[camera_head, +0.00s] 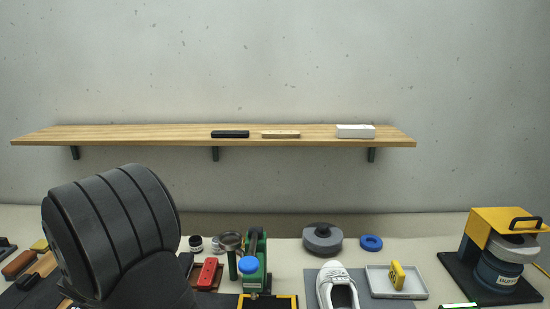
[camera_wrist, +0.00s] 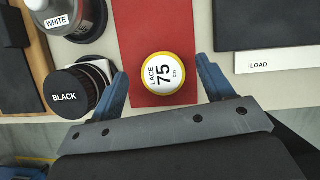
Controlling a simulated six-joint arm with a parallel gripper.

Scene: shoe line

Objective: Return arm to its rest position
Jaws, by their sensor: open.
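My gripper (camera_wrist: 162,88) shows in the wrist view with its two blue fingers spread apart. Between and beyond the fingertips is a round yellow-rimmed lace container (camera_wrist: 170,73) marked "LACE 75 cm", standing on a red mat (camera_wrist: 148,18). The fingers do not appear to touch it. In the head view a large black ribbed part of my arm fills the lower left, and my gripper is not visible there.
In the wrist view, jars marked BLACK (camera_wrist: 70,93) and WHITE (camera_wrist: 58,14) stand left of the gripper. In the head view, a white shoe (camera_head: 338,286), a grey tray (camera_head: 418,290) and a yellow-topped buffer machine (camera_head: 497,255) stand right. A wooden shelf (camera_head: 110,134) spans the wall.

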